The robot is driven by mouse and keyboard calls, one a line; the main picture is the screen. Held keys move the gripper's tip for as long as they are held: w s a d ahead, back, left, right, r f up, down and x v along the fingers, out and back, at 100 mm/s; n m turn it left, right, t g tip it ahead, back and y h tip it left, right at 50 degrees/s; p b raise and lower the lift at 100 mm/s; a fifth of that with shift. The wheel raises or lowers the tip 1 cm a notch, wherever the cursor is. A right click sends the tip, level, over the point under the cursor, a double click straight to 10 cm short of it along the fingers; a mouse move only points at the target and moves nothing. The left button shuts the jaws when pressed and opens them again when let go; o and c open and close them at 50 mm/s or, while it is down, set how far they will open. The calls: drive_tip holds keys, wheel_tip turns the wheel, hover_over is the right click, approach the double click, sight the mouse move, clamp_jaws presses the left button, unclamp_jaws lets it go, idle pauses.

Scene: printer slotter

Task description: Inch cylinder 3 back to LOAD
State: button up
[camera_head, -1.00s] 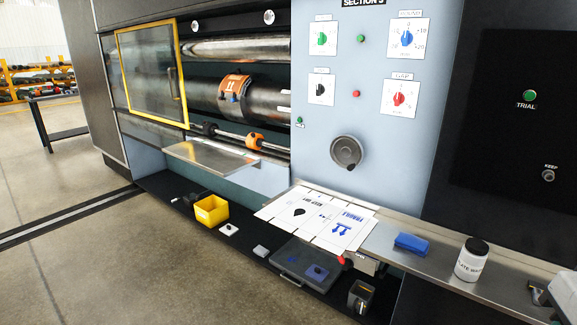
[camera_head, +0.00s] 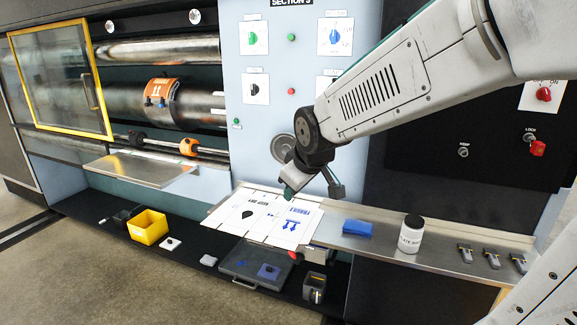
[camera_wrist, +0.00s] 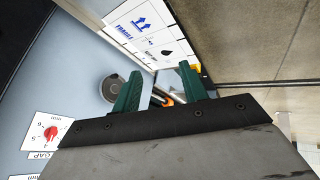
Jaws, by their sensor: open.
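The cylinder (camera_head: 205,103) is a dark metal roller behind the printer's opening. An orange patch (camera_head: 162,91) with white arrows and blue fittings sits on it. A yellow-framed clear door (camera_head: 62,82) stands at its left. On the pale panel, a small green button (camera_head: 237,124) sits near the opening, with another green button (camera_head: 291,37) and a red button (camera_head: 291,91) higher up. My arm partly covers a round grey handwheel (camera_head: 281,148). My gripper (camera_wrist: 160,80) has two green fingers, apart and empty; the handwheel also shows in the wrist view (camera_wrist: 112,88).
A metal shelf (camera_head: 455,251) below the panel holds printed sheets (camera_head: 270,217), a blue block (camera_head: 357,228) and a white jar (camera_head: 410,235). A lower dark ledge carries a yellow bin (camera_head: 149,227) and a dark tray (camera_head: 247,272). Open floor lies in front at left.

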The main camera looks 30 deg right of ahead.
drive_tip(key=w+d+f+n+t, duration=0.1)
drive_tip(key=w+d+n+t, duration=0.15)
drive_tip(key=w, duration=0.35)
drive_tip(key=w+d+f+n+t+h, duration=0.1)
drive_tip(key=w+d+f, duration=0.1)
drive_tip(key=w+d, duration=0.35)
drive_tip(key=w+d+f+n+t, duration=0.1)
drive_tip(key=w+t, duration=0.1)
drive_tip(key=w, duration=0.5)
drive_tip(key=n+t, duration=0.7)
approach(286, 150)
wheel_tip(286, 150, down, 4)
drive_tip(key=s, duration=0.3)
drive_tip(key=w, duration=0.5)
drive_tip(key=w+d+r, duration=0.1)
drive_tip(key=w, duration=0.1)
drive_tip(key=shift+w+r, duration=0.15)
drive_tip(key=shift+w, duration=0.05)
clamp_jaws()
